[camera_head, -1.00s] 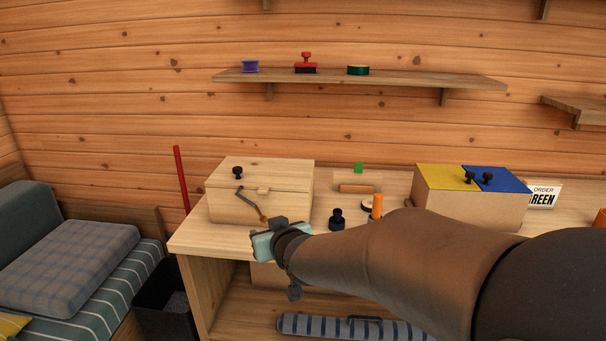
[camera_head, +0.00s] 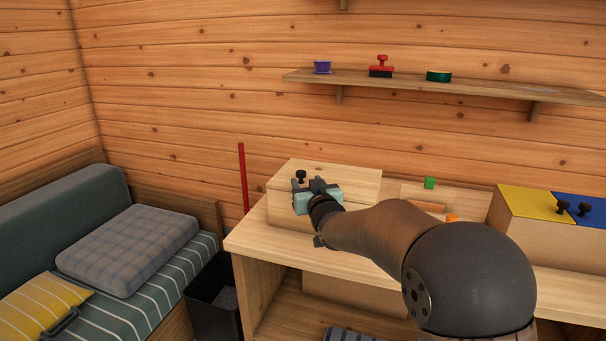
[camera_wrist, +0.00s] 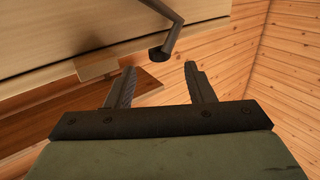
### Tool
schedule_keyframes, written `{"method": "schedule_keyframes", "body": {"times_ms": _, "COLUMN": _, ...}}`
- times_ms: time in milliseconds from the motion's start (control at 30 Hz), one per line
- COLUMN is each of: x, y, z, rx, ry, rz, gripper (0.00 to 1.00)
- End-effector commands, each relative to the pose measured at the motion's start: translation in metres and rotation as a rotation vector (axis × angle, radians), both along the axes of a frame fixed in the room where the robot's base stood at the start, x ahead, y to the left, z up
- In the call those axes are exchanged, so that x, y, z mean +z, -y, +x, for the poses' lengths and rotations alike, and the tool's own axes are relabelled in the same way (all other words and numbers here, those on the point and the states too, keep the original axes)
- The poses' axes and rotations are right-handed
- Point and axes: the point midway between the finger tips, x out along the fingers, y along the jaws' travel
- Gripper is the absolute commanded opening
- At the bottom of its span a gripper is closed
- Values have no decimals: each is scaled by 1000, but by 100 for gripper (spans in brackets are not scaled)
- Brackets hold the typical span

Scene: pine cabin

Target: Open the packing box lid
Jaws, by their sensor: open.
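The packing box (camera_head: 350,182) is a pale wooden box at the left end of the workbench, and its lid looks shut. My gripper (camera_head: 309,184) is in front of the box's left front and hides much of that face. In the wrist view my gripper (camera_wrist: 160,68) is open and empty. A dark bent metal bar (camera_wrist: 174,32) with a round end lies just beyond and between the fingertips, apparently untouched. A small wooden tab (camera_wrist: 98,68) on the box (camera_wrist: 60,35) shows beside the left finger.
A box with yellow (camera_head: 530,201) and blue (camera_head: 585,208) lids stands to the right. A shelf (camera_head: 470,86) with small items hangs above. A dark bin (camera_head: 213,298) and a cushioned bench (camera_head: 130,250) are at left.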

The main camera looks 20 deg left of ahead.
Motion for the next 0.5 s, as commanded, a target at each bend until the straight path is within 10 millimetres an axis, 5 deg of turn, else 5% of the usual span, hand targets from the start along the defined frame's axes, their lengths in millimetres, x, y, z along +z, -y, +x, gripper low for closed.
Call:
{"method": "schedule_keyframes", "body": {"times_ms": 200, "x": 1, "y": -21, "z": 29, "rx": 1, "ry": 1, "rz": 0, "gripper": 49}}
{"method": "schedule_keyframes", "body": {"times_ms": 500, "x": 0, "y": -30, "z": 42, "rx": 1, "ry": 1, "rz": -1, "gripper": 49}}
